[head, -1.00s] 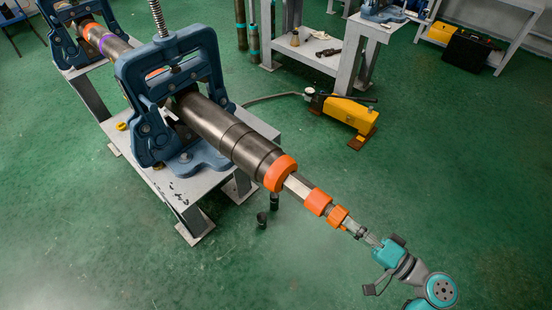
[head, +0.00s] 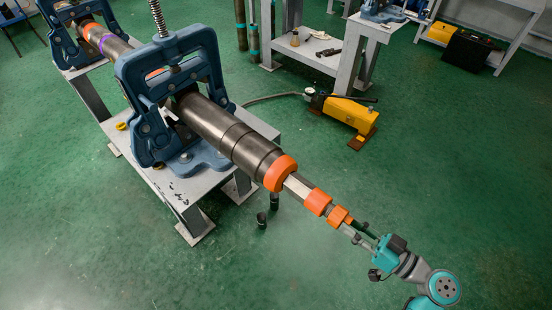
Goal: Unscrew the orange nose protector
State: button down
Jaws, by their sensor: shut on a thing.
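The orange nose protector (head: 340,215) is at the near, lower-right end of a long dark metal tool (head: 232,138). My gripper (head: 351,225) reaches it from the lower right, in line with the tool. Its two fingers are shut on the protector's near end, one on each side. The exact contact is small and partly hidden by the fingers. Another orange piece (head: 318,202) and a larger orange ring (head: 281,173) sit farther up the tool.
A blue pipe vise (head: 135,75) on a grey stand holds the tool, and a second vise (head: 62,38) stands behind. Dark cups (head: 262,220) are below the tool. A yellow pump (head: 350,112) lies on the green floor. The floor around my arm is clear.

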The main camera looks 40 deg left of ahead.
jog(key=shift+f, duration=0.15)
jog(key=n, duration=1.4)
jog(key=shift+h, duration=0.3)
jog(key=c, duration=1)
grip_release()
jog(key=shift+d, duration=0.15)
